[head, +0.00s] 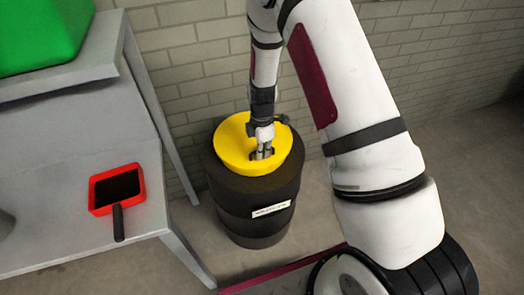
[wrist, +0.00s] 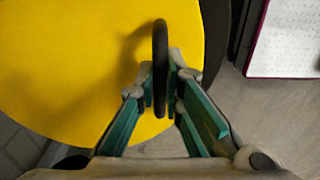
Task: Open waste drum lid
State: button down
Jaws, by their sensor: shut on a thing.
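The waste drum (head: 253,207) is a black barrel with a white label, standing upright on the floor. Its yellow lid (head: 232,150) lies on top of the drum, and it fills much of the wrist view (wrist: 70,60). A dark handle (wrist: 160,50) shows as an upright bar near the lid's right side in the wrist view. My gripper (head: 264,153) is over the lid, its fingers shut on the handle from both sides. In the head view the fingers hide most of the handle. I see no clear gap between lid and drum.
A grey table (head: 60,160) stands at left with a red dustpan-like tray (head: 117,188) with a black handle and a green bin (head: 40,35) on a raised shelf. A brick wall (head: 190,60) is close behind the drum. Open floor (head: 470,170) lies at right.

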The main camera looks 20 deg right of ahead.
aim_at(256, 142)
jog(key=shift+g, duration=0.4)
jog(key=shift+w+r, duration=0.25)
jog(key=shift+r, duration=0.55)
jog(key=shift+w+r, duration=0.25)
jog(key=shift+r, duration=0.5)
jog(key=shift+w+r, duration=0.25)
jog(key=shift+r, duration=0.55)
jog(key=shift+g, duration=0.6)
jog(key=shift+w+r+b, duration=0.15)
jog(key=shift+w+r, duration=0.25)
jog(key=shift+r, duration=0.35)
jog(key=shift+w+r+b, duration=0.1)
jog(key=shift+w+r, duration=0.25)
jog(key=shift+r, duration=0.35)
jog(key=shift+w+r+b, duration=0.15)
jog(key=shift+w+r, duration=0.25)
jog(key=shift+r, duration=0.35)
jog(key=shift+g, duration=0.6)
jog(key=shift+w+r+b, duration=0.6)
jog(key=shift+w+r, duration=0.15)
jog(key=shift+r, duration=0.2)
jog(key=shift+w+r+b, duration=0.55)
jog(key=shift+w+r, duration=0.2)
jog(key=shift+r, duration=0.2)
